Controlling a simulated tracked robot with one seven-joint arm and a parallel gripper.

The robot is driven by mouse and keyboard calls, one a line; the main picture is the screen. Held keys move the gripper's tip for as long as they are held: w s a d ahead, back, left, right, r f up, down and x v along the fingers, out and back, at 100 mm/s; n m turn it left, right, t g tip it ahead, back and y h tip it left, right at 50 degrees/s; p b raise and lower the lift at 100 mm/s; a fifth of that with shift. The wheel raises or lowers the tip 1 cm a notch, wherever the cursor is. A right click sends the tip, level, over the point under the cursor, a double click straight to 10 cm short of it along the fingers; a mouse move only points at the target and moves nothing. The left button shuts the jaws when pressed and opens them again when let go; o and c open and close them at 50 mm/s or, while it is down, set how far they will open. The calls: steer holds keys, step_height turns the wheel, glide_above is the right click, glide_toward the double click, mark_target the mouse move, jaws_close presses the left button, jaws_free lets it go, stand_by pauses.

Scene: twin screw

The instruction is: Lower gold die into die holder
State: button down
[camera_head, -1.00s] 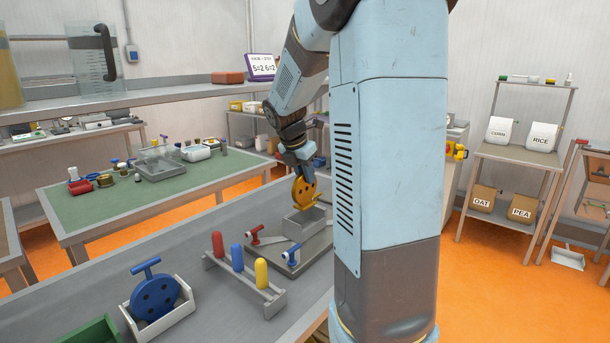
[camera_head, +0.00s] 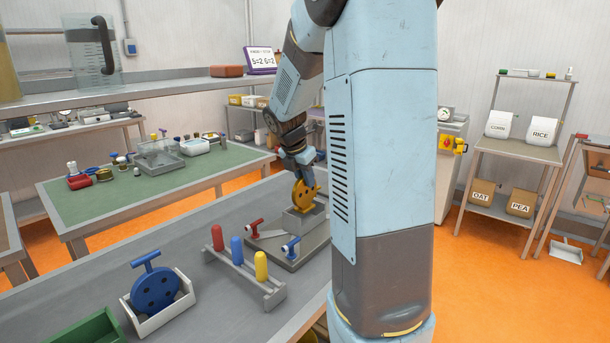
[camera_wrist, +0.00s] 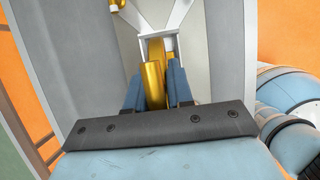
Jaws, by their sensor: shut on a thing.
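The gold die (camera_head: 304,194) is a round disc with dark holes, held upright on edge. My gripper (camera_head: 303,172) is shut on its upper part. The lower edge of the die is at the open top of the grey die holder (camera_head: 300,224), partly inside it as far as I can tell. In the wrist view the gold die (camera_wrist: 153,76) shows edge-on between the blue fingers of my gripper (camera_wrist: 156,90). The pale holder walls (camera_wrist: 172,38) show beyond it. The bottom of the die and the holder's inside are hidden.
Two small clamps, red-handled (camera_head: 256,228) and blue-handled (camera_head: 291,247), stand beside the holder. A rack with red, blue and yellow pegs (camera_head: 261,265) is in front. A blue die (camera_head: 156,288) sits in a white holder (camera_head: 184,304) at left.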

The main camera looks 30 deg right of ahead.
mark_target(309, 202)
steer(key=shift+d+f, duration=0.1)
steer(key=shift+f, duration=1.75)
steer(key=shift+f, duration=0.7)
steer(key=c, duration=0.9)
jaws_free()
steer(key=v, duration=1.3)
steer(key=shift+r, duration=0.3)
